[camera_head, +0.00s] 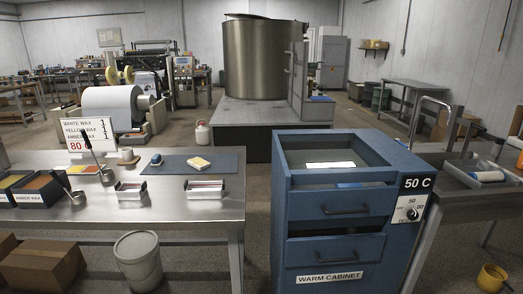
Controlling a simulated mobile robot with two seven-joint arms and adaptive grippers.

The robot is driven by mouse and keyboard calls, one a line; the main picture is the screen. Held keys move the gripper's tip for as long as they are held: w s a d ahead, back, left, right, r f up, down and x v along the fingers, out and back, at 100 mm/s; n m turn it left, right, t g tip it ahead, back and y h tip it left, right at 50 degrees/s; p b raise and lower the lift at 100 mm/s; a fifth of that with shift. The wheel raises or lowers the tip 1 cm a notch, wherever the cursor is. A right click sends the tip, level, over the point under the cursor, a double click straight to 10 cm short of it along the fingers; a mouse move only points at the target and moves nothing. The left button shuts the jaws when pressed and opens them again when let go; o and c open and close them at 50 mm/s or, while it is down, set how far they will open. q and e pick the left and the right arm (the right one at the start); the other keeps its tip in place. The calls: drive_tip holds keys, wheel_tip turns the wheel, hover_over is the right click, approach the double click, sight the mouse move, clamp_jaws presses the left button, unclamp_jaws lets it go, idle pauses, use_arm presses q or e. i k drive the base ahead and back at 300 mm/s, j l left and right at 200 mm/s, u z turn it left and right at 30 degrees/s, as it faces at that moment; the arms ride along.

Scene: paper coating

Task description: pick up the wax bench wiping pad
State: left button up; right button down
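A small pale pad, white on top with a yellowish side (199,164), lies on the blue mat (225,160) on the steel wax bench (90,212) at the left. It looks like the wiping pad, though it carries no readable label. A small round blue-and-white item (156,160) sits at the left part of the same mat, apart from the pad. Neither of my grippers shows in the head view.
Small metal trays (205,189) and (131,194), ladles (75,196) and wax tubs (40,188) stand on the bench. The blue warm cabinet (345,215) stands right of it, across a floor gap. A grey bucket (138,262) stands before the bench.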

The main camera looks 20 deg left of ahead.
sight(156, 159)
drive_tip(key=u, duration=1.3)
drive_tip(key=i+j+u, duration=0.15)
drive_tip(key=i, duration=0.25)
drive_tip(key=j, duration=0.15)
